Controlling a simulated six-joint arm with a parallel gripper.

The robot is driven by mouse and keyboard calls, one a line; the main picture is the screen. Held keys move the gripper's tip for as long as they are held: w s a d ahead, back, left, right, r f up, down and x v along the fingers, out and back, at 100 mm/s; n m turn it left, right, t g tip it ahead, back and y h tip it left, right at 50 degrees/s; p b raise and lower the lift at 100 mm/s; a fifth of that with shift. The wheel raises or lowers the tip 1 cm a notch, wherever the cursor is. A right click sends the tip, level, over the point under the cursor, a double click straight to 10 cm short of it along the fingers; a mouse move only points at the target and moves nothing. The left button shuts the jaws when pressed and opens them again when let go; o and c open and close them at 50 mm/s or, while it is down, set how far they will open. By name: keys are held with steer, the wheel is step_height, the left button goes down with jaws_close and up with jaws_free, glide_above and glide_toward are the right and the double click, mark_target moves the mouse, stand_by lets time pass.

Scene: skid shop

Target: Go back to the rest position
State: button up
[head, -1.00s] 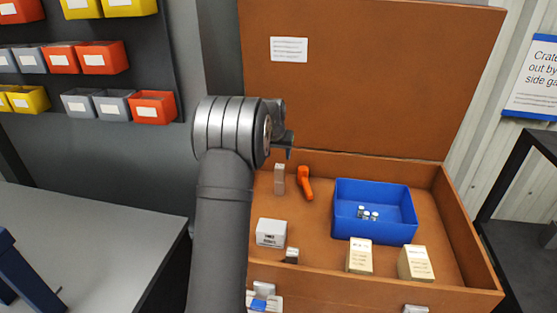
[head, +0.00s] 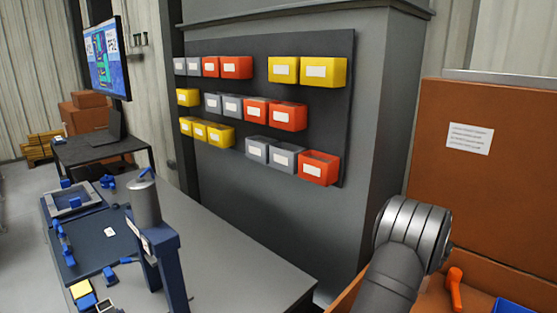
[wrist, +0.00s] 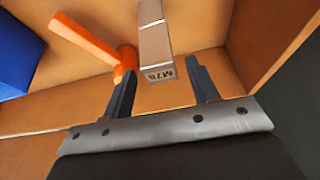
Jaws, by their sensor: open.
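My gripper (wrist: 160,72) shows in the wrist view with its two dark fingers apart and nothing gripped. A small pale box (wrist: 155,45) marked "M76" stands beyond the fingertips, between them in the picture; I cannot tell the exact distance. In the head view my arm's rounded grey wrist is at the lower right, over the brown crate (head: 468,190), and the gripper itself is hidden there.
An orange handled tool (wrist: 95,45) lies beside the box and also shows in the head view (head: 455,286). A blue bin (wrist: 16,55) is near it. A grey bench (head: 235,250) with a blue press stand (head: 165,262) is left of the crate. Coloured bins hang on the wall panel (head: 345,100).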

steer(key=x, duration=0.4)
steer(key=shift+f, duration=0.1)
step_height(320, 180, up, 3)
steer(key=shift+f, duration=0.2)
steer(key=shift+r, duration=0.5)
steer(key=shift+f, duration=0.1)
